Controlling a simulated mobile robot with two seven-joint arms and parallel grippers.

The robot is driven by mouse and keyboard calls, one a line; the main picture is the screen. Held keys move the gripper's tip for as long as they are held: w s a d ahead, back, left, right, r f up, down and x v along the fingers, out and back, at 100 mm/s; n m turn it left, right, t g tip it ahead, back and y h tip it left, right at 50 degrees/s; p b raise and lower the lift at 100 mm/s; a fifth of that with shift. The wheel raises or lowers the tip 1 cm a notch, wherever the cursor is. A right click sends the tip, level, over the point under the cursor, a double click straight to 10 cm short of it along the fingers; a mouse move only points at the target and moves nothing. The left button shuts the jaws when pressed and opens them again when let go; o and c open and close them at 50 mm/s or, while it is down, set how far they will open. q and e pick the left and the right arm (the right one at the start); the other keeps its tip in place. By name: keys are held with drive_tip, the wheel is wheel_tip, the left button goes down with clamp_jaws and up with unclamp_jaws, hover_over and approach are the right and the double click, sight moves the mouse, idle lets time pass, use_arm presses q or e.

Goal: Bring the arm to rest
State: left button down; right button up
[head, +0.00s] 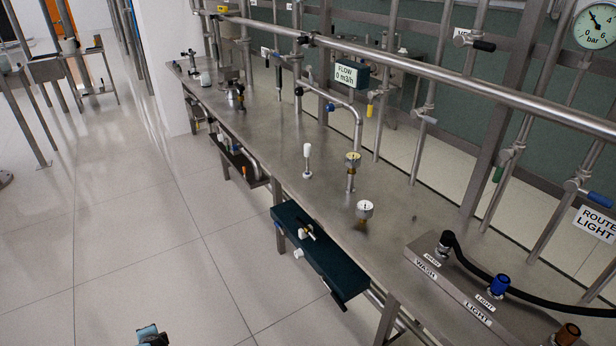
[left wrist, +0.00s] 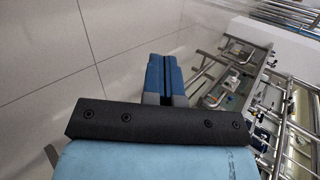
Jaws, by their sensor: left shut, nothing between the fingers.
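My left gripper (head: 148,332) shows at the bottom edge of the head view, over the pale tiled floor and well to the left of the steel bench. In the left wrist view its two blue fingers (left wrist: 164,76) are pressed together with nothing between them. The floor lies beyond the fingertips there. The rest of the left arm is outside the head view. My right gripper is in neither view.
The long steel bench (head: 275,150) carries gauges, valves and pipes. A dark green tray (head: 330,262) juts out from its front side. A black hose (head: 500,285) lies by the WASH and LIGHT ports.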

use_arm(q)
drive_tip(key=s+d+n+h, duration=0.1)
drive_tip(key=s+d+h, duration=0.5)
drive_tip(key=s+d, duration=0.75)
drive_tip(key=s+d+r+n+t+h, duration=0.1)
drive_tip(key=s+d+r+t+h, duration=0.2)
drive_tip(key=r, duration=0.6)
drive_tip(key=s+d+r+n+h, duration=0.1)
drive_tip(key=s+d+r, duration=0.3)
drive_tip(key=r, duration=0.5)
drive_tip(key=d+n+t, duration=0.1)
drive_tip(key=d+n, duration=0.4)
drive_tip(key=d, duration=0.7)
wheel_tip(320, 180, up, 12)
drive_tip(key=p, duration=1.3)
drive_tip(key=shift+s+a+t, duration=0.2)
drive_tip(key=shift+s+t, duration=0.05)
drive_tip(key=shift+t, duration=0.15)
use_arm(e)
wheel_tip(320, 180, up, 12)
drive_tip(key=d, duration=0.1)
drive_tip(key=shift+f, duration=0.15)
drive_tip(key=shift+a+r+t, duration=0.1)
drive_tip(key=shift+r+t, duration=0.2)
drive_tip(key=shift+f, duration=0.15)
